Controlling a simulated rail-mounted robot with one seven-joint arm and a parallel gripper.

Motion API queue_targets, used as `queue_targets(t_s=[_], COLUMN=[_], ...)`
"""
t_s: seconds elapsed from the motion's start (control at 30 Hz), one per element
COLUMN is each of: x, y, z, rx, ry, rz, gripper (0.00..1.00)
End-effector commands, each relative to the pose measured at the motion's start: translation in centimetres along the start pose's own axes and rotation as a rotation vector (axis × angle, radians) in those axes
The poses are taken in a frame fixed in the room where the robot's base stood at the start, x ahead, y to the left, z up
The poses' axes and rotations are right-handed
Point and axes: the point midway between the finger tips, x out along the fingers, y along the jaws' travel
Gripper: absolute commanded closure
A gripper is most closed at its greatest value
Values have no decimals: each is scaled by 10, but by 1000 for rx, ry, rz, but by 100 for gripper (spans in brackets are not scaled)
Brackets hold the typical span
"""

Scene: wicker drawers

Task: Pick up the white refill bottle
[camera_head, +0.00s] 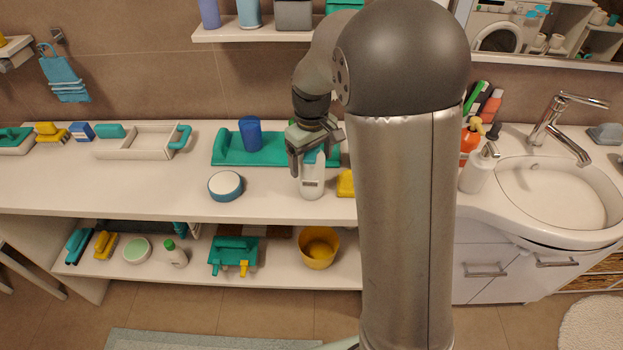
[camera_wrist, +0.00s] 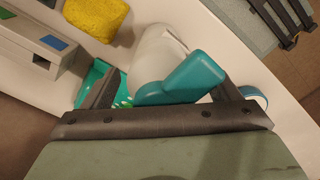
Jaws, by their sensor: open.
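A white bottle with a teal top (camera_head: 312,186) stands upright on the counter, near its front edge. In the wrist view its white body (camera_wrist: 156,55) and teal top (camera_wrist: 185,82) lie between my fingers. My gripper (camera_head: 308,158) is open, pointing down just over the bottle's top. In the wrist view my gripper (camera_wrist: 168,95) has one finger on each side of the teal top, with nothing clamped. I cannot tell whether a finger touches it. The gripper hides part of the bottle's top in the head view.
A yellow sponge (camera_head: 346,184) lies close right of the bottle. A round blue-and-white container (camera_head: 225,185) stands left. Behind is a teal tray (camera_head: 232,151) with a blue cup (camera_head: 250,133). A white dispenser (camera_head: 477,172) stands by the sink. The counter's left front is clear.

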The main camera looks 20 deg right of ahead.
Motion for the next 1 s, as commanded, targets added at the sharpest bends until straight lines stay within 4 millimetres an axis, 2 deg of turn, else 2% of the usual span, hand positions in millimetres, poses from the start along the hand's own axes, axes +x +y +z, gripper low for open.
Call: queue_targets(t_s=[0.2,0.27,0.4,0.47,0.77,0.87,1.0], x=[1,1,1,1,-2,-8,-27], y=[0,0,0,0,0,0,0], z=[0,0,0,0,-1,-1,-1], rx=[0,0,0,0,0,0,1], ry=[1,1,1,1,3,4,6], rz=[0,0,0,0,1,1,1], gripper=[18,32,70,86,86,86,86])
